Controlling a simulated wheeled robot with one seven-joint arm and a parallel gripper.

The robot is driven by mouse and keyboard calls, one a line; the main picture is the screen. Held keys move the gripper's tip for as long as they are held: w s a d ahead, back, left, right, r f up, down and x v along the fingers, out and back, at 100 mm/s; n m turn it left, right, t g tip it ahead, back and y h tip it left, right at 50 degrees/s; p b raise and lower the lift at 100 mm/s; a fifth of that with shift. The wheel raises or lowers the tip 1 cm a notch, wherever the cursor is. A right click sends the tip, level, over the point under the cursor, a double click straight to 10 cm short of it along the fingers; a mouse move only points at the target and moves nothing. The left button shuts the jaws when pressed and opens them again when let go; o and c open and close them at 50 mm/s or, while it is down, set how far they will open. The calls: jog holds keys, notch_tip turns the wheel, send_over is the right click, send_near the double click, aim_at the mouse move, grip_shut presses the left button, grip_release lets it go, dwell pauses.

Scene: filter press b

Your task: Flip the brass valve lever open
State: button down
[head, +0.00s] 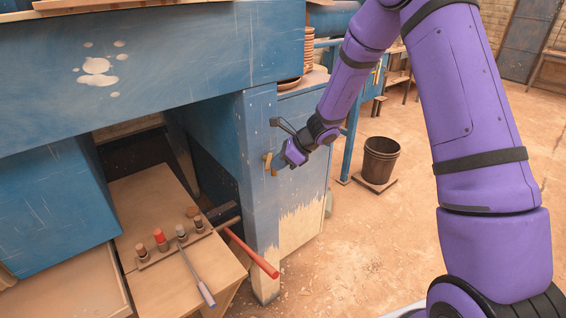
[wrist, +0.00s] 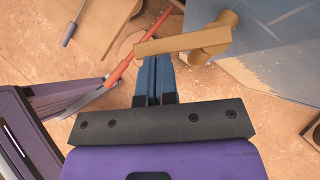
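The brass valve lever (head: 267,162) is mounted on the blue post of the press. In the wrist view its flat bar (wrist: 180,43) points left from a round brass pivot (wrist: 222,28), roughly level across the picture. My gripper (head: 283,163) is beside the lever, at its right in the head view. In the wrist view my gripper's blue fingers (wrist: 155,62) lie side by side, shut, with nothing seen between them. Their tips meet the lower edge of the bar near its free end; I cannot tell whether they touch it.
A wooden bench (head: 150,203) at the lower left holds several tools, and a red handle (head: 252,255) juts out beside the post. A dark bucket (head: 380,160) stands on the floor at the right. The blue beam (head: 180,50) spans above. The floor in front of the post is clear.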

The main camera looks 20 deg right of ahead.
jog(key=shift+a+m+t, duration=0.5)
jog(key=shift+a+m, duration=0.2)
jog(key=shift+a, duration=0.55)
jog(key=shift+w+d, duration=0.1)
jog(key=shift+w, duration=0.1)
jog(key=shift+w+d, duration=0.45)
jog(key=shift+w, duration=0.1)
jog(key=shift+d, duration=0.15)
